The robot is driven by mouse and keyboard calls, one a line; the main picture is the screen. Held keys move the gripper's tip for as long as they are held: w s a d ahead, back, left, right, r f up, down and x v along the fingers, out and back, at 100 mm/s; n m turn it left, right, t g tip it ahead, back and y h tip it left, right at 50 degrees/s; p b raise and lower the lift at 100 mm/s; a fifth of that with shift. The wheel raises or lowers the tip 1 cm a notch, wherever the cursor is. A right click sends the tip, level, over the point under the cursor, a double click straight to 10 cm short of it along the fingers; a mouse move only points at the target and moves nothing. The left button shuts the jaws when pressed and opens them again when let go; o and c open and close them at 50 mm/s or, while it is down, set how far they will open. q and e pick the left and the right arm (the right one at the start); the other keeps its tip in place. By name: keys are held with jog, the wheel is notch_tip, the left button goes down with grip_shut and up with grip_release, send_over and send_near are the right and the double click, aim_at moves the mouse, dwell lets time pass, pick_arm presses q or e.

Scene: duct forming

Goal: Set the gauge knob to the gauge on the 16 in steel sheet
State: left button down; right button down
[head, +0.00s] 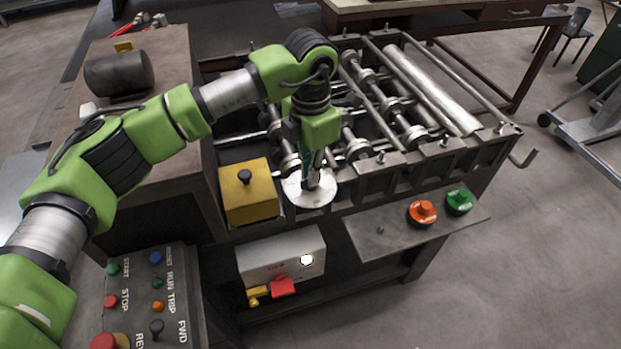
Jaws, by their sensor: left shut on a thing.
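A round white dial plate (298,196) sits at the front edge of the roller machine, right of a yellow box. My left gripper (313,180) points down over the middle of this dial and is shut on the gauge knob there. The fingers hide most of the knob, and the dial's markings are too small to read. No sheet marked 16 in can be made out. My right gripper is not in view.
The yellow box (250,205) with a black knob stands close left of the dial. The roller machine (420,95) lies behind. A shelf (380,238) with orange (422,212) and green (459,201) buttons juts out at right. A control panel (140,290) is at lower left.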

pick_arm(q)
jog(key=m+b, duration=0.4)
jog(key=shift+f+m+b, duration=0.2)
jog(key=shift+m+b, duration=0.1)
jog(key=shift+b, duration=0.1)
jog(key=shift+m+b, duration=0.7)
jog(key=shift+m, duration=0.2)
jog(key=m+b, duration=0.1)
jog(key=m, duration=0.1)
jog(key=shift+r+m, duration=0.15)
jog(key=shift+m, duration=0.15)
jog(key=m+b, duration=0.1)
jog(key=m, duration=0.1)
jog(key=shift+m, duration=0.4)
jog(key=m+b, duration=0.1)
jog(key=m, duration=0.1)
jog(key=shift+r+m, duration=0.1)
jog(key=shift+m, duration=0.3)
jog(key=m, duration=0.3)
jog(key=shift+w+m, duration=0.1)
jog(key=shift+m, duration=1.5)
